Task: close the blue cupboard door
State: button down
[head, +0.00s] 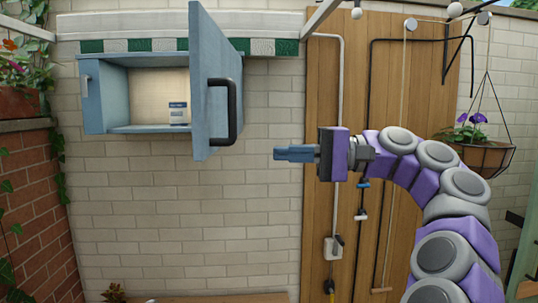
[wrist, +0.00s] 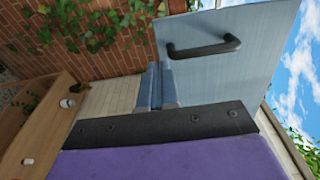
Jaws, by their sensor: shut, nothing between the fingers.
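The blue cupboard (head: 103,100) hangs on the tiled wall at the upper left in the head view. Its door (head: 204,75) stands wide open, hinged on the cupboard's right side and swung out from the wall. A black bar handle (head: 231,110) is on the door's right-hand face. My gripper (head: 278,153) is shut and empty, to the right of and slightly below the door, apparently apart from it. In the wrist view my gripper's fingers (wrist: 158,78) are together, with the door (wrist: 255,70) and its handle (wrist: 204,47) beyond them.
A small box with a dark label (head: 178,113) stands inside the cupboard at its right. A hanging flower basket (head: 486,155) is at the right, and a potted plant (head: 18,98) at the left. Pipes run down the wooden panel (head: 325,90). The wall below the cupboard is clear.

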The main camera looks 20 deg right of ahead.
aim_at(207, 154)
jog(key=b+x, duration=0.1)
jog(key=x, duration=1.1)
jog(key=shift+a+f, duration=0.1)
jog(key=shift+a, duration=0.15)
jog(key=shift+d, duration=0.35)
